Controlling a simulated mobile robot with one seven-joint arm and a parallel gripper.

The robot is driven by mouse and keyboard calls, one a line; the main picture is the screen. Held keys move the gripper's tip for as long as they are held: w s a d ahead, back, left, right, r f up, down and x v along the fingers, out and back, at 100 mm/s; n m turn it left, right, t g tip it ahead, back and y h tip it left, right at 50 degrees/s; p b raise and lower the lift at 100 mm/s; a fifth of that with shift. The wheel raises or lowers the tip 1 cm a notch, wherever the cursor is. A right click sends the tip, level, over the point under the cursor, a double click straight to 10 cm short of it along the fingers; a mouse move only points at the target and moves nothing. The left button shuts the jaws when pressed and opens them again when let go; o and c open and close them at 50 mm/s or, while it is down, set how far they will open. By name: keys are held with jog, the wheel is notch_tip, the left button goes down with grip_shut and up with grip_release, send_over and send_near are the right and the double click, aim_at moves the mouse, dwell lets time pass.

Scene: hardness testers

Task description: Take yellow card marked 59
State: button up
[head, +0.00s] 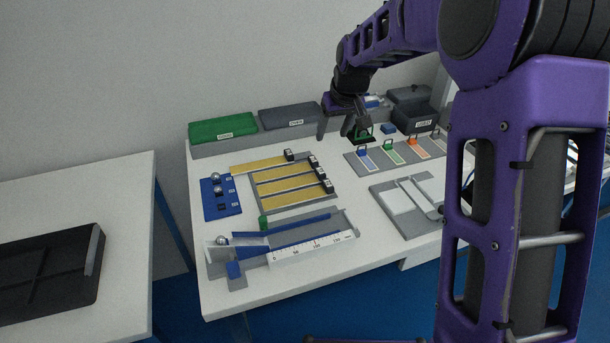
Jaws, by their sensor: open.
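Several long yellow cards lie side by side in a grey rack, each with a small black-and-white end block at its right. The rearmost yellow card (258,167) sticks out farther left than the others. Below it are a second card (284,175), a third card (290,187) and the front card (294,199). The marks on the end blocks are too small to read, so I cannot tell which is 59. My gripper (342,136) is open, pointing down behind and right of the rack, apart from the yellow cards. A green and black thing (364,134) shows beside its right finger; their contact is unclear.
A blue block with balls (222,198) stands left of the rack, and a white-scaled ramp (312,247) in front. A grey board (392,154) with coloured tabs lies right. Green (222,127) and dark (289,116) boxes line the back. My arm hides the table's right side.

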jog(key=f, duration=0.1)
send_over(320, 171)
jog(key=s, duration=0.2)
jog(key=shift+n, duration=0.3)
jog(key=f, duration=1)
jog(key=shift+s+d+f+b, duration=0.1)
jog(key=shift+d+f+b, duration=0.15)
jog(key=shift+f+b, duration=0.15)
jog(key=shift+d+x, duration=0.15)
jog(key=shift+x, duration=1.2)
jog(key=shift+d+x, duration=0.1)
jog(key=shift+x, duration=1.25)
grip_shut()
